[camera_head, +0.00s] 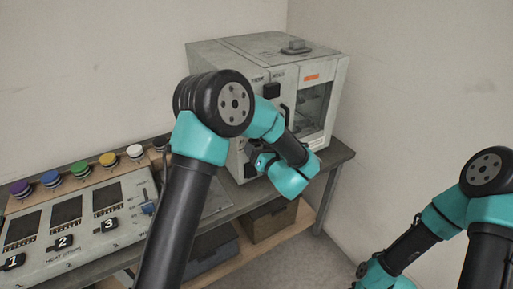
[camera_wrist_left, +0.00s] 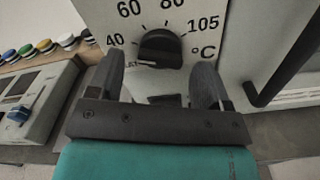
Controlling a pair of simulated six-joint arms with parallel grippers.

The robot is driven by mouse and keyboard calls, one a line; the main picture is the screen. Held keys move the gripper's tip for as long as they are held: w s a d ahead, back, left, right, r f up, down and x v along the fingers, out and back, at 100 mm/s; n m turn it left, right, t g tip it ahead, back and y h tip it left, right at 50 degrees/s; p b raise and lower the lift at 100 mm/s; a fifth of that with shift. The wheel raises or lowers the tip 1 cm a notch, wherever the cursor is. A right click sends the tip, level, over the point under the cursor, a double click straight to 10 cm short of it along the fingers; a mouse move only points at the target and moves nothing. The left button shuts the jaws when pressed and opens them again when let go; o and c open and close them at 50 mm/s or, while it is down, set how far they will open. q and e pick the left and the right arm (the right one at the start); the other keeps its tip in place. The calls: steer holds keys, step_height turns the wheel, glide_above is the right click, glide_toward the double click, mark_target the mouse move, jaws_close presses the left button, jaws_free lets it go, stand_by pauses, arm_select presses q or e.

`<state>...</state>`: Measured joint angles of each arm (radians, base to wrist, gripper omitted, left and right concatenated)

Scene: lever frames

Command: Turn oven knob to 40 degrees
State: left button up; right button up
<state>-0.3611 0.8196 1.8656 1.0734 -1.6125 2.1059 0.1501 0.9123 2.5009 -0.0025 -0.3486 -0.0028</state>
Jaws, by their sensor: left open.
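The oven (camera_head: 222,56) is a grey-white box on the bench. Its black knob (camera_wrist_left: 160,48) shows in the left wrist view, on a white dial plate marked 40, 60, 80 and 105 °C. A pale mark on the knob sits at its lower left, below the 40. My left gripper (camera_wrist_left: 160,66) is open, its two dark fingers on either side of the knob's lower part. I cannot tell whether they touch it. In the head view my left arm's wrist hides much of the oven's lower front.
A black door handle (camera_wrist_left: 290,60) stands close to the right of my left gripper. A control panel (camera_head: 75,240) with numbered switches and several coloured caps lies left of the oven. Boxes (camera_head: 272,222) sit on the shelf below. Walls close in behind and right.

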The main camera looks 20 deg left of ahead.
arm_select(q)
steer(key=v, duration=1.6)
steer(key=shift+a, duration=0.1)
